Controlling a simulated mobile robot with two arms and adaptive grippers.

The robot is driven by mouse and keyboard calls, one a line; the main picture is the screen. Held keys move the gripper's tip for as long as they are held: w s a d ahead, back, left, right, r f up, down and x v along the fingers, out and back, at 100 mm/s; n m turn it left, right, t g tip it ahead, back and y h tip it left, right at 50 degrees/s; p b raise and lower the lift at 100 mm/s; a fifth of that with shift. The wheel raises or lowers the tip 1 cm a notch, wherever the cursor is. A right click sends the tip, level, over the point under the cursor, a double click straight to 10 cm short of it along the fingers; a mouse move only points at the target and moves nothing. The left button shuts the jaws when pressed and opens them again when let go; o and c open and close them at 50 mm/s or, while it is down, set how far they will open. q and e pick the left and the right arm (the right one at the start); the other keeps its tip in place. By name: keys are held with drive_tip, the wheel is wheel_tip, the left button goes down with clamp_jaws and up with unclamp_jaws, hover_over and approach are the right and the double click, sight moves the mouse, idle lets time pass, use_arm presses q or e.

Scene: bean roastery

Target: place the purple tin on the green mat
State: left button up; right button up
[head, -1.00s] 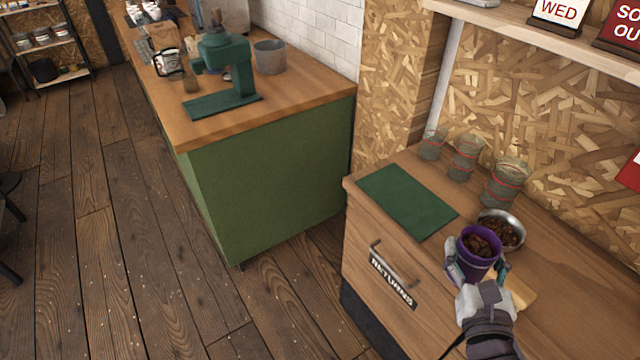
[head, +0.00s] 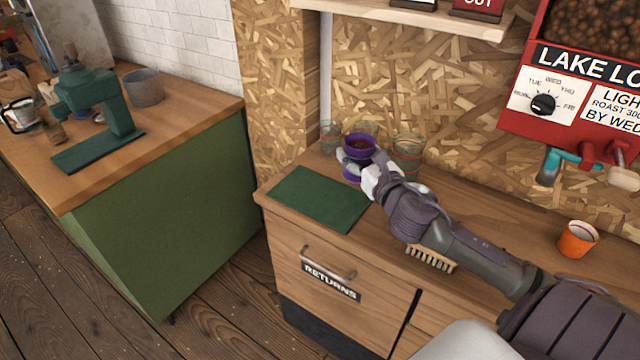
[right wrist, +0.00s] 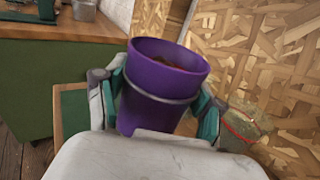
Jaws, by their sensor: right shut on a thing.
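The purple tin (head: 359,143) holds dark brown beans and is in my right gripper (head: 361,170), just past the right back corner of the green mat. In the right wrist view the tin (right wrist: 160,82) stands slightly tilted between the two fingers of my right gripper (right wrist: 158,98), which are shut on its sides. The green mat (head: 317,199) lies flat and bare on the wooden counter, above the drawer marked RETURNS. A green strip of the mat (right wrist: 73,110) shows at the left of the right wrist view. My left gripper is not in view.
Several glass jars with red bands (head: 408,150) stand close behind the tin along the wall. A brush (head: 431,260) lies under my right arm, and an orange cup (head: 577,239) stands farther right. A red machine (head: 575,95) hangs over the counter's right side.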

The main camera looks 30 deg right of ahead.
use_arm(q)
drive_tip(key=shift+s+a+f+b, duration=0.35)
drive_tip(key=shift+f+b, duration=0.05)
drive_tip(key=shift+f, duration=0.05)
use_arm(e)
drive_tip(key=shift+w+a+f, duration=0.85)
drive_tip(key=shift+w+f, duration=0.45)
drive_tip(key=shift+f, duration=0.3)
drive_tip(key=shift+w+a+f, duration=0.85)
drive_tip(key=shift+w+f, duration=0.5)
drive_tip(key=shift+f, duration=0.2)
drive_tip(key=shift+w+a+f, duration=0.85)
drive_tip(key=shift+w+f, duration=0.45)
drive_tip(key=shift+f, duration=0.3)
drive_tip(key=o, duration=1.4)
drive_tip(key=shift+f, duration=0.15)
drive_tip(key=shift+r, duration=0.25)
drive_tip(key=s, duration=0.3)
drive_tip(key=s+a, duration=0.1)
drive_tip(key=s, duration=0.3)
drive_tip(key=s+a+b, duration=0.1)
drive_tip(key=s, duration=0.2)
drive_tip(key=shift+s+f, duration=0.2)
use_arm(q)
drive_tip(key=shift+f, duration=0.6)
use_arm(e)
drive_tip(key=shift+s+a+r, duration=0.1)
drive_tip(key=shift+s+a, duration=0.1)
drive_tip(key=shift+s, duration=0.55)
